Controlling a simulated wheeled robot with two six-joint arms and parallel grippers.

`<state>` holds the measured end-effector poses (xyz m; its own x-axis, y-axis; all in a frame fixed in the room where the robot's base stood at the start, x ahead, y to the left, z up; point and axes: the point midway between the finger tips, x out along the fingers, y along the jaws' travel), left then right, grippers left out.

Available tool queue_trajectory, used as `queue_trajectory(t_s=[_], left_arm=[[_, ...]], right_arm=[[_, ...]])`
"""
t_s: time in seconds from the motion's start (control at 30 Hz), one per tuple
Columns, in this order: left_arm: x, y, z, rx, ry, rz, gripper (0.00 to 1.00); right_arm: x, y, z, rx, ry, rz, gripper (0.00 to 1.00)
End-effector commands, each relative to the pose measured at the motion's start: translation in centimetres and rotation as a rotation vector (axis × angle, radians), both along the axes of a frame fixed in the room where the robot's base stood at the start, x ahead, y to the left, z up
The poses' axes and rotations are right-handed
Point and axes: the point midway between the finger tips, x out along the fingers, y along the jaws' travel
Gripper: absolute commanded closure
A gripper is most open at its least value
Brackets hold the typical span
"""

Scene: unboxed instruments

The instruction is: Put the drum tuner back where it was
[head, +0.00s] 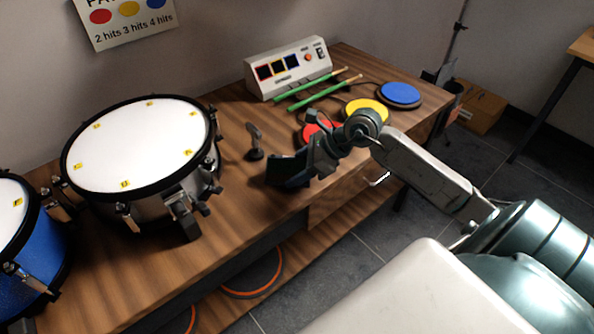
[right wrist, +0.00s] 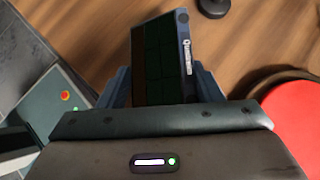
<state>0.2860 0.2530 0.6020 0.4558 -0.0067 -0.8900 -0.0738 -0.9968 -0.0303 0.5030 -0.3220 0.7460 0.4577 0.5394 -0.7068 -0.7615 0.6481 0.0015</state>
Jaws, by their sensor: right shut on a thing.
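The drum tuner (head: 286,171) is a dark, flat, box-like device with lettering along its edge. My right gripper (head: 308,165) is shut on it near the table's front edge, to the right of the white-headed drum. In the right wrist view the tuner (right wrist: 160,62) sits between the two blue-grey fingers, its dark gridded face showing. I cannot tell whether it touches the table. A small black stand (head: 255,143) with a round base is on the table just behind and left of the tuner. My left gripper is not in view.
The white-headed drum (head: 140,147) and a blue drum (head: 38,262) stand on the left. Red (head: 312,131), yellow (head: 366,109) and blue (head: 399,93) pads lie at right. Green sticks (head: 312,92) lie before a control box (head: 290,67). Bare wood surrounds the stand.

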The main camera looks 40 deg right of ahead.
Motion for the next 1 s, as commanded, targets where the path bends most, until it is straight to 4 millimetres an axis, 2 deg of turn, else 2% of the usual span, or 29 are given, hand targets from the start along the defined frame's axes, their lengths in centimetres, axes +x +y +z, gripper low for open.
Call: queue_trajectory(t_s=[0.1, 0.47, 0.5, 0.57, 0.8, 1.0], left_arm=[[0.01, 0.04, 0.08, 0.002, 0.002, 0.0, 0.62], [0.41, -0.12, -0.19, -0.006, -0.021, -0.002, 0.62], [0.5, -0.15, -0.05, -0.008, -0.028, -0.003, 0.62], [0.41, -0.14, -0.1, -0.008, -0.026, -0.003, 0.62], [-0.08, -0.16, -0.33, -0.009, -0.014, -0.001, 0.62], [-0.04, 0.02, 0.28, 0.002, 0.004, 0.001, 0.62]], right_arm=[[-0.02, 0.04, -1.32, 0.001, 0.002, -0.001, 0.66], [-0.02, 0.03, -1.71, 0.0, 0.0, 0.0, 0.66], [-0.02, 0.03, -1.59, -0.001, 0.001, 0.0, 0.33], [-0.02, 0.03, -1.58, -0.001, 0.001, 0.0, 0.21], [-0.02, 0.03, -1.58, -0.001, 0.001, 0.0, 0.19], [-0.07, -0.05, -1.15, -0.002, 0.001, 0.0, 0.19]])
